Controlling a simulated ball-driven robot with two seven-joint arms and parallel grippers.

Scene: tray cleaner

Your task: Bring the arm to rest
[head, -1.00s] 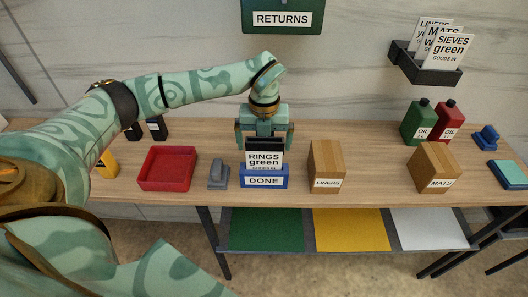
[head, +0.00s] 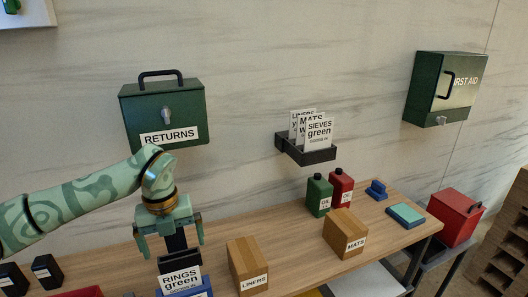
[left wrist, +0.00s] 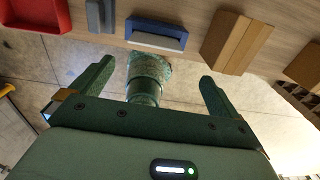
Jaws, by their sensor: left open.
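My left gripper (head: 172,250) hangs in the lower left of the head view, above and behind the "RINGS green" card (head: 181,281). Its two fingers are wide apart, with a dark piece showing between them. The card stands in the blue DONE holder (head: 203,289), cut off by the lower edge. In the left wrist view the open fingers (left wrist: 152,82) have no object gripped between them. The blue holder also shows there (left wrist: 156,36), beyond the fingers. My right gripper is not in view.
On the bench stand the LINERS box (head: 247,264), the MATS box (head: 345,234), a green can (head: 319,195) and a red can (head: 341,188). The RETURNS box (head: 163,112), a dark card rack (head: 306,150) and the FIRST AID box (head: 446,88) are on the wall. A red box (head: 455,215) stands right.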

